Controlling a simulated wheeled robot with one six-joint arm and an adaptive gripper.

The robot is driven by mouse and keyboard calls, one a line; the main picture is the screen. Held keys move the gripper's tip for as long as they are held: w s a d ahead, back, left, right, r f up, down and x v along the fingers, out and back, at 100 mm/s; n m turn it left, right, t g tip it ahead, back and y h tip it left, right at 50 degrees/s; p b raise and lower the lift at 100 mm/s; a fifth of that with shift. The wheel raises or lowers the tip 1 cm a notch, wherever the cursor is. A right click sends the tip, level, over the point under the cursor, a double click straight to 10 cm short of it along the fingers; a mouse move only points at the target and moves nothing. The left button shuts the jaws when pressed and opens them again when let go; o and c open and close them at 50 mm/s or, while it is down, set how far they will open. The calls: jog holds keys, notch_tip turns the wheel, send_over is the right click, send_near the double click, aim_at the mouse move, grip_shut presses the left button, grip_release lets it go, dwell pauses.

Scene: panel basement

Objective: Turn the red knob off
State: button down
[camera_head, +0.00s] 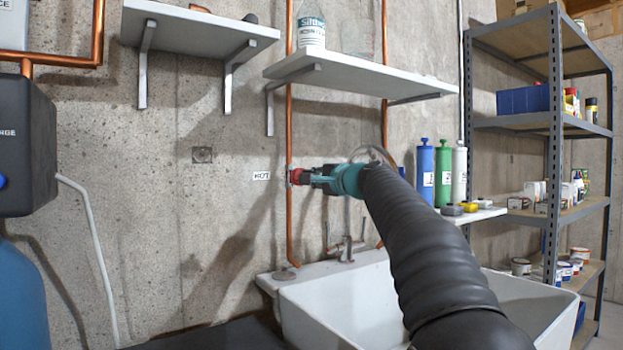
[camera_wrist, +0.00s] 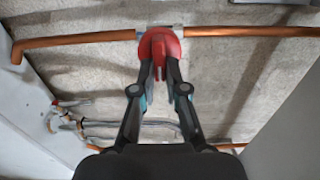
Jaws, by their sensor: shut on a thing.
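The red knob (camera_head: 297,176) sits on a vertical copper pipe (camera_head: 289,120) against the concrete wall, beside a small label that seems to read "HOT" (camera_head: 262,176). My gripper (camera_head: 308,177) reaches it from the right, above the sink. In the wrist view the red knob (camera_wrist: 160,46) is at the top centre. The two dark fingers of my gripper (camera_wrist: 160,72) are closed on its protruding red part, one on each side. The fingers hide part of the knob in the head view.
A white sink (camera_head: 320,305) with a faucet (camera_head: 346,248) lies below. White shelves (camera_head: 360,82) hang above. Coloured bottles (camera_head: 443,175) and a metal rack (camera_head: 553,130) stand to the right.

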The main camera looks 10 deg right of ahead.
dwell(0.4)
jog(key=c, duration=1.2)
grip_release()
jog(key=v, duration=1.2)
jog(key=shift+f, duration=0.1)
